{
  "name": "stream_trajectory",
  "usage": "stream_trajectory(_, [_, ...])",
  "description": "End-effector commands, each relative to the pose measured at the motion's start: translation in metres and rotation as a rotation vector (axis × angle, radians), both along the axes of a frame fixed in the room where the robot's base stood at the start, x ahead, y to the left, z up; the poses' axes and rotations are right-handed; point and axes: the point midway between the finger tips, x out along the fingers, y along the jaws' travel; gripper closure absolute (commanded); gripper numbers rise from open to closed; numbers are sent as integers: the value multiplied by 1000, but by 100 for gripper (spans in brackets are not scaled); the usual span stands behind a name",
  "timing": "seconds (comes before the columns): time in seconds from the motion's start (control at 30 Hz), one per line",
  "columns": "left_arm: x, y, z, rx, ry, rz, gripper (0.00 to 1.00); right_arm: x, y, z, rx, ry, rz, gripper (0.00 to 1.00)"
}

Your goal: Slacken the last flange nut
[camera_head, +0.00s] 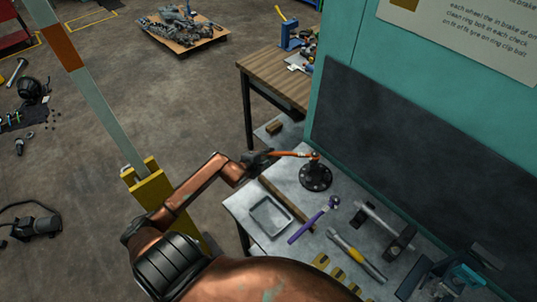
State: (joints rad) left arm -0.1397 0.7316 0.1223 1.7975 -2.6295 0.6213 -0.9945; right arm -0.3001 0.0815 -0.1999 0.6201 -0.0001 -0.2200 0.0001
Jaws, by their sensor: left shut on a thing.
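A black round flange (316,179) with bolt holes and a short upright post stands on the light metal bench (240,206). An orange-handled wrench (291,154) lies level, with its head at the top of the post. My left gripper (267,156) is shut on the outer end of the wrench handle, left of the flange. The flange nut itself is too small to make out under the wrench head. My right gripper is not in view.
On the bench are an empty grey tray (270,216), a purple-handled tool (307,225), a yellow-handled tool (356,256) and a hammer (390,236). A teal panel rises behind it. A wooden workbench (276,76) stands beyond.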

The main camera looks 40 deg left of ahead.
Motion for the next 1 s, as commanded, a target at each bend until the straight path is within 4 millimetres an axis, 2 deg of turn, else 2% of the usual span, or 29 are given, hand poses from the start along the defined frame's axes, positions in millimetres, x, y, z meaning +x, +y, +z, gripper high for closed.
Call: stream_trajectory(1.0, [1,0,-31,-1,-4,0,100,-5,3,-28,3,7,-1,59])
